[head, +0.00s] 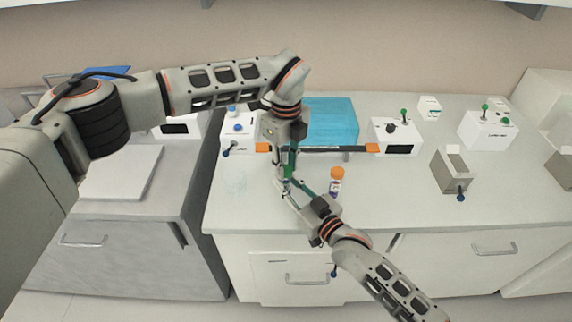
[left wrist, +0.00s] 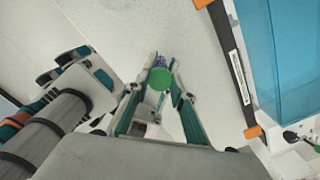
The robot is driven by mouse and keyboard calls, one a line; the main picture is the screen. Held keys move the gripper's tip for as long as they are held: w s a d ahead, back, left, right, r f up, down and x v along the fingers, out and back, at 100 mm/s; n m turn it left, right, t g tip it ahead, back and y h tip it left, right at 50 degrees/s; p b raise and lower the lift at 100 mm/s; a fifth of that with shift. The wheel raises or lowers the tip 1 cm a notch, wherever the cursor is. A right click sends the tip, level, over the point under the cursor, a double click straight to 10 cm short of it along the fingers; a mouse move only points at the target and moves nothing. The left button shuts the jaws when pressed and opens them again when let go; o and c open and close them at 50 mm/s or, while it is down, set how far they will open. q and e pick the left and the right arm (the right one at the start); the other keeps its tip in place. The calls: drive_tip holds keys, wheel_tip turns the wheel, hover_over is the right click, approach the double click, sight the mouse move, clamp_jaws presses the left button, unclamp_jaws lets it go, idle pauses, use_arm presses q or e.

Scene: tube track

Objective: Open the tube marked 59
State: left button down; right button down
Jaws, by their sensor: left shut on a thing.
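A tube with a green cap (left wrist: 160,78) is between the fingertips of my left gripper (left wrist: 157,84) in the left wrist view, with a bit of purple showing beyond the cap. My left gripper (head: 288,172) points down over the counter in the head view and is shut on this tube. My right gripper (head: 292,190) comes in from the lower right, its fingers close to the left fingertips; whether they touch the tube cannot be told. A second tube with an orange cap (head: 337,174) stands upright to the right. No number is readable on either tube.
A translucent blue box (head: 331,122) stands behind the grippers, with a dark bar with orange ends (head: 325,149) before it. White devices (head: 396,135) and a grey block-shaped holder (head: 452,171) stand to the right. The front right of the counter (head: 390,205) is clear.

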sight(286, 169)
use_arm(q)
drive_tip(key=shift+r, duration=0.15)
idle(0.6)
drive_tip(key=shift+r, duration=0.95)
drive_tip(key=shift+r, duration=0.1)
drive_tip(key=shift+r, duration=1.9)
use_arm(e)
drive_tip(key=c, duration=1.8)
unclamp_jaws()
drive_tip(key=shift+o, duration=0.2)
